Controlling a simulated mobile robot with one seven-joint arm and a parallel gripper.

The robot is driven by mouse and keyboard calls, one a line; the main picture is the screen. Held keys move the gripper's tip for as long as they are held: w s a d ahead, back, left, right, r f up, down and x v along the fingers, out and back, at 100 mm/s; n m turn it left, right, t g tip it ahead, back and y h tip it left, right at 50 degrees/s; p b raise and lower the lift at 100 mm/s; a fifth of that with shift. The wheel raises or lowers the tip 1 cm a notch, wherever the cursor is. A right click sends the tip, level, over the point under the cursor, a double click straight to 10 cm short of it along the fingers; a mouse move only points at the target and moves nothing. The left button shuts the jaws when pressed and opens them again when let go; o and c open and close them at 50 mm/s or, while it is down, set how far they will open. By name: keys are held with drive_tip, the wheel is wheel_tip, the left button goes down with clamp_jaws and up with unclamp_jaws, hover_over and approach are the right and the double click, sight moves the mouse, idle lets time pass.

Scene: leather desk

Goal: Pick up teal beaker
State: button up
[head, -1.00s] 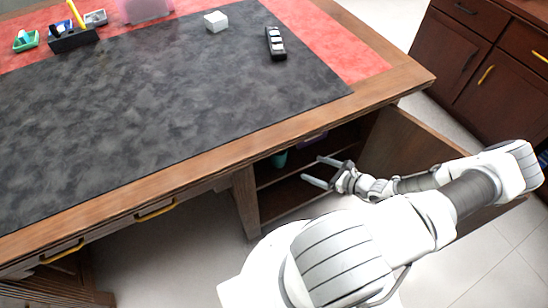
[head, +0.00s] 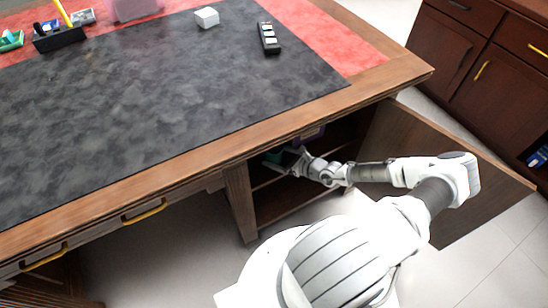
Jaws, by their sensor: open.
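The teal beaker (head: 272,157) stands in the open desk cupboard, on the shelf just under the desk top, and only a small part of it shows. My gripper (head: 277,160) reaches into the cupboard from the right, with its fingers at the beaker. The fingers are open. I cannot tell whether they touch the beaker or how far they reach around it.
The cupboard door (head: 455,170) stands open on the right, beside my arm. The desk's front edge (head: 190,158) lies above the opening. A purple thing (head: 312,134) is deeper on the shelf. A white cube (head: 206,17) and a dark strip-shaped object (head: 268,38) lie on the desk.

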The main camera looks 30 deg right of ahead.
drive_tip(key=shift+x, duration=0.9)
drive_tip(key=shift+d, duration=0.1)
drive_tip(key=c, duration=1.5)
drive_tip(key=shift+o, duration=0.2)
drive_tip(key=shift+r, duration=0.1)
